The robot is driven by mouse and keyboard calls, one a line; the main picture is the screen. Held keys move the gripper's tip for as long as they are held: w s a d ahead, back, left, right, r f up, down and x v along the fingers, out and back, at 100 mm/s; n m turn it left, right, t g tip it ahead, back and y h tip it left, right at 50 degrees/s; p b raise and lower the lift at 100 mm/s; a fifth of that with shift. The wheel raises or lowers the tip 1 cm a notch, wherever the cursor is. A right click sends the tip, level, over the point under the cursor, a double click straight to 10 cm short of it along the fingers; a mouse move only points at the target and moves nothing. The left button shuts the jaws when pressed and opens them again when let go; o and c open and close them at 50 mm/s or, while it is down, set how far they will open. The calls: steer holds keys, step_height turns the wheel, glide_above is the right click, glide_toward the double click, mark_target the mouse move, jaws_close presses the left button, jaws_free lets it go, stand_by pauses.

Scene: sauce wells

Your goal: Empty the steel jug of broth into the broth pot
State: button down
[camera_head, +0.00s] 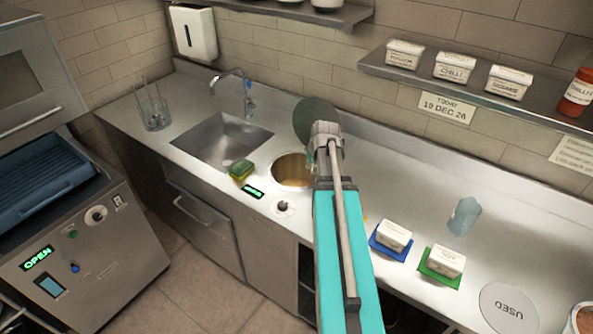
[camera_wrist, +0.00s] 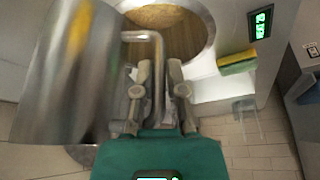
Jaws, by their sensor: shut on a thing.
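The steel jug (camera_wrist: 70,85) fills the left of the wrist view, close and blurred. My gripper (camera_wrist: 158,70) is shut on its handle (camera_wrist: 158,45). The jug's contents are not visible. In the head view my gripper (camera_head: 326,140) is over the counter, at the back right of the broth pot. A dark round face (camera_head: 308,112) shows beside it; I cannot tell whether it is part of the jug. The broth pot (camera_head: 291,170) is a round well sunk in the counter with golden-brown contents. Its rim also shows at the top of the wrist view (camera_wrist: 208,40). No stream is visible.
A sponge (camera_head: 241,170) and a lit green display (camera_head: 253,191) lie left of the pot, by the sink (camera_head: 215,138). White tubs on blue (camera_head: 393,235) and green (camera_head: 446,260) mats and a bluish cup (camera_head: 464,216) stand right. A shelf (camera_head: 470,90) hangs on the wall.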

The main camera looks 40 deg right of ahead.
steer(key=w+a+f+m+h+b, duration=0.1)
steer(key=w+a+m, duration=0.2)
steer(key=w+a, duration=1.6)
steer(key=shift+w+a+f+g, duration=0.2)
steer(key=shift+w+g, duration=0.1)
steer(key=shift+w, duration=0.4)
steer(key=shift+d+r, duration=0.15)
steer(key=s+d+r+m+t+y+b, duration=0.2)
steer(key=d+r+t+y, duration=0.1)
steer(key=d+y, duration=0.5)
steer(key=shift+s+d+r+t+y, duration=0.25)
steer(key=shift+r+t+y, duration=0.2)
steer(key=shift+y, duration=0.45)
steer(key=shift+s+d+r+m+t+y+b, duration=0.15)
steer(key=shift+d+m+y+b, duration=0.1)
steer(key=shift+b, duration=0.3)
steer(key=shift+d+f+m+t+y+b, duration=0.15)
steer(key=shift+d+y+b, duration=0.1)
steer(key=shift+b, duration=0.25)
